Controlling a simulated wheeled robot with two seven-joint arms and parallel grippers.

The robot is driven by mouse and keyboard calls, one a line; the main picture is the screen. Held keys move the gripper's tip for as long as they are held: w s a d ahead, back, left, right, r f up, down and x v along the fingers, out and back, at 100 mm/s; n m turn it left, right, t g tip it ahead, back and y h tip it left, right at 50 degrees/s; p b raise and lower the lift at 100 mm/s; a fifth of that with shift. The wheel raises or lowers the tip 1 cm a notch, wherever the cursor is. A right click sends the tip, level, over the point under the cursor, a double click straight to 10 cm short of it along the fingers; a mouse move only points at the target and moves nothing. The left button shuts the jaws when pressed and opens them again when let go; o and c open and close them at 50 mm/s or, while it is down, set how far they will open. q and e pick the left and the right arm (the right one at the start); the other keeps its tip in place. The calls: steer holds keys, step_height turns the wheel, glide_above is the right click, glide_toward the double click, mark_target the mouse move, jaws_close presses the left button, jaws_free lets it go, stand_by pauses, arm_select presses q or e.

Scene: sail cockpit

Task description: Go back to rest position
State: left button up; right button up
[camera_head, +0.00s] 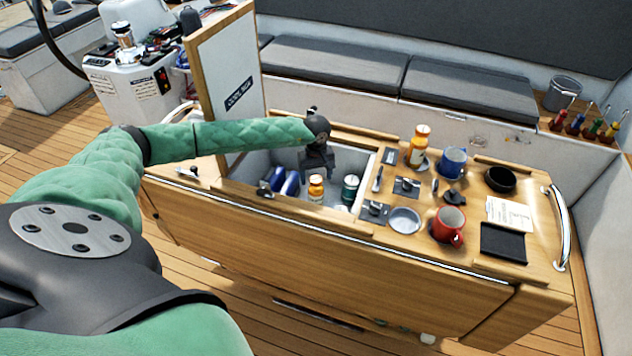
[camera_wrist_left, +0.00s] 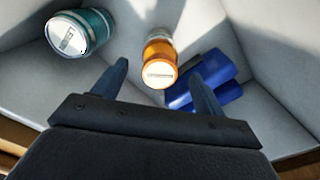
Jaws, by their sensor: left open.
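My left gripper (camera_head: 318,172) reaches over the open cool box (camera_head: 362,178) in the cockpit table, pointing down into it. In the left wrist view its two fingers (camera_wrist_left: 162,82) are spread apart with nothing between them. An orange bottle with a white cap (camera_head: 316,188) stands in the box below the gripper; it also shows just beyond the fingertips in the left wrist view (camera_wrist_left: 160,60). A green can (camera_head: 349,188) stands to its right in the head view. Blue packs (camera_head: 286,182) lie to its left. My right gripper is out of view.
The raised cool box lid (camera_head: 226,80) stands left of the gripper. The table top right of the box holds an orange bottle (camera_head: 418,145), a blue mug (camera_head: 453,160), a red mug (camera_head: 448,224), a metal bowl (camera_head: 404,220) and a black bowl (camera_head: 500,179). A steel rail (camera_head: 561,228) edges the right end.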

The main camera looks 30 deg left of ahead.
arm_select(q)
steer(key=shift+r, duration=1.45)
